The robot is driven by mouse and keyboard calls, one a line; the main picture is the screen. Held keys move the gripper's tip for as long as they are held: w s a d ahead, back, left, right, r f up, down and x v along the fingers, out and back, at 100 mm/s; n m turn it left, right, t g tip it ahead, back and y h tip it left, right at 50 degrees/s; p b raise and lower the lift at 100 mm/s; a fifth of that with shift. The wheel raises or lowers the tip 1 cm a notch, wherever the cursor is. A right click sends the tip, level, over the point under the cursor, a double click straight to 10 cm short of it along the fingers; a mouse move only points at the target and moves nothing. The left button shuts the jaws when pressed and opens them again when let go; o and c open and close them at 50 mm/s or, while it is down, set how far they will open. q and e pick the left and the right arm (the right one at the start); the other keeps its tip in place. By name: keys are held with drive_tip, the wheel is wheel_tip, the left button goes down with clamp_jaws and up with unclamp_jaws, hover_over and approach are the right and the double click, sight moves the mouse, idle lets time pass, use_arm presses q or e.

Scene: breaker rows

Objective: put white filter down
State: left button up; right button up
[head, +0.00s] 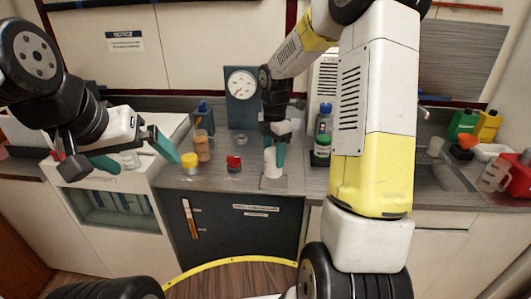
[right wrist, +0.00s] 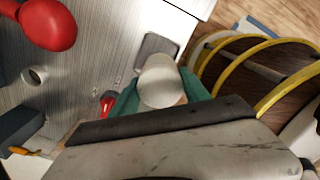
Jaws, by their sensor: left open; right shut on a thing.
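The white filter (head: 270,162) is a small white cylinder at the front middle of the counter in the head view. My right gripper (head: 274,150) comes down from above and is shut on it, with teal fingers at its sides. In the right wrist view the filter (right wrist: 161,82) sits between the teal fingertips (right wrist: 160,98), close to a grey square pad (right wrist: 157,44). I cannot tell whether its underside touches the pad. My left gripper (head: 118,150) is open and empty at the left, above the white cabinet.
A red-topped jar (head: 234,163) and a yellow-lidded jar (head: 190,162) stand left of the filter. A gauge panel (head: 242,97) stands behind. The counter's front edge is close.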

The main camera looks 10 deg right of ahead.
sight(274, 162)
drive_tip(key=shift+w+d, duration=0.2)
drive_tip(key=shift+w, duration=0.3)
drive_tip(key=shift+w+f, duration=0.1)
drive_tip(key=shift+f, duration=1.7)
drive_tip(key=shift+f, duration=0.1)
drive_tip(key=o, duration=1.4)
drive_tip(key=shift+f, duration=0.1)
